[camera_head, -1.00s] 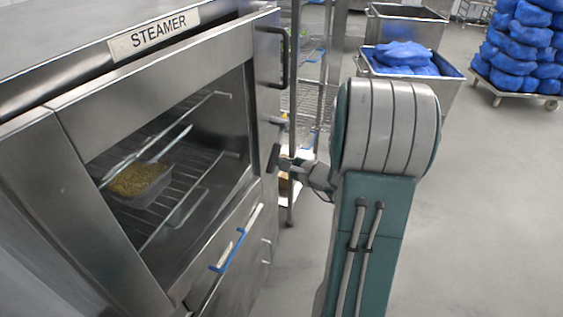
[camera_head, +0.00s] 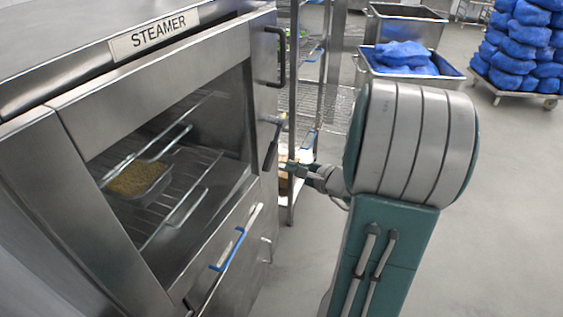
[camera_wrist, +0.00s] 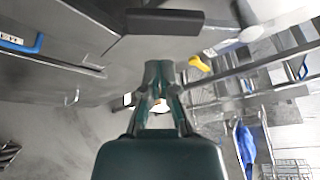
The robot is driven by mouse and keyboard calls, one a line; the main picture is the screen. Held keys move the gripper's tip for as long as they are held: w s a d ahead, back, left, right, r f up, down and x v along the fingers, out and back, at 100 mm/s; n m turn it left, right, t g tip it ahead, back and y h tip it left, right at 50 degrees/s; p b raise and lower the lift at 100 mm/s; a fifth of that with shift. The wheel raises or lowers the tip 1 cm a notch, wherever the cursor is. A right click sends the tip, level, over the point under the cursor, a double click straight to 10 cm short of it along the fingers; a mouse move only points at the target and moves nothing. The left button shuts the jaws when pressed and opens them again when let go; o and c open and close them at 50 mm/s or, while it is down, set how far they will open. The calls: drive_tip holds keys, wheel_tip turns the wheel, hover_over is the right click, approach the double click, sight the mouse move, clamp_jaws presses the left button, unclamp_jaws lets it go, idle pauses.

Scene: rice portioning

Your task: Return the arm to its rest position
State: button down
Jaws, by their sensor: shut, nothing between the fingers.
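My arm (camera_head: 385,235) reaches past the right side of the steamer (camera_head: 60,85), and its large shoulder joint fills the middle right of the head view. My gripper (camera_wrist: 159,72) is shut and empty in the wrist view. It also shows small in the head view (camera_head: 292,167), just right of the steamer front's black latch handle (camera_head: 271,153). The latch handle is also at the top of the wrist view (camera_wrist: 165,20), apart from the fingertips. A container of yellowish rice (camera_head: 140,180) sits on a wire rack behind the steamer's glass.
A wire shelf rack (camera_head: 308,85) stands just beyond the gripper. Metal bins (camera_head: 410,85), one holding blue bags, are at the back. A cart (camera_head: 515,97) stacked with blue bags is at the far right. The floor (camera_head: 500,220) on the right is clear.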

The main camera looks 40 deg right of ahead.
drive_tip(key=a+v, duration=0.1)
drive_tip(key=v, duration=0.5)
drive_tip(key=a+r+n+g+y, duration=0.1)
drive_tip(key=a+n+g+y, duration=0.6)
drive_tip(key=a, duration=1.1)
drive_tip(key=s+a+r+n+g+h, duration=0.2)
drive_tip(key=s+a+r+n+h, duration=0.3)
drive_tip(key=n, duration=1.1)
drive_tip(key=s+a+h, duration=0.2)
drive_tip(key=s+h, duration=0.2)
drive_tip(key=shift+r+n+g+h, duration=0.2)
drive_tip(key=shift+n+g+h, duration=0.1)
drive_tip(key=shift+g+h, duration=0.1)
